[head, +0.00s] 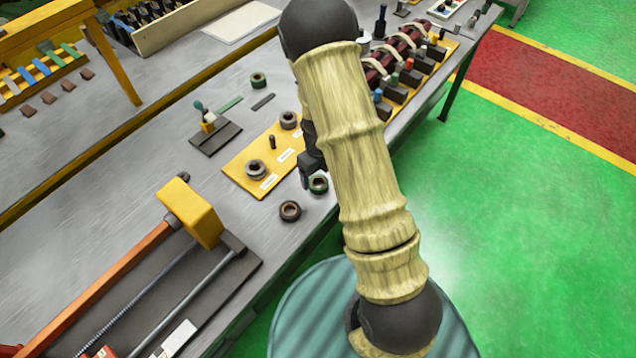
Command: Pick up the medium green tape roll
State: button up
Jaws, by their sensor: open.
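One green tape roll (318,184) is at the table's front edge, just below my gripper (310,178) in the picture and partly covered by it. A second green roll (258,80) lies flat farther back on the bare table. Which of the two is the medium one I cannot tell from their size here. My gripper is open, low over the table beside the yellow board, mostly hidden behind my arm. Whether its fingers touch or surround the near green roll is not clear.
The yellow board (240,170) carries grey-brown rolls (255,169) and a dark peg (272,142). A brown roll (290,211) lies near the front edge. A tool tray (262,266) is at lower left; coils (402,45) stand at upper right.

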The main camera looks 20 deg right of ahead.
aim_at(318, 179)
jog(key=f, duration=0.2)
jog(key=f+p, duration=0.1)
jog(key=f, duration=0.1)
jog(key=shift+w, duration=0.3)
jog(key=shift+s, duration=0.15)
jog(key=c, duration=1.1)
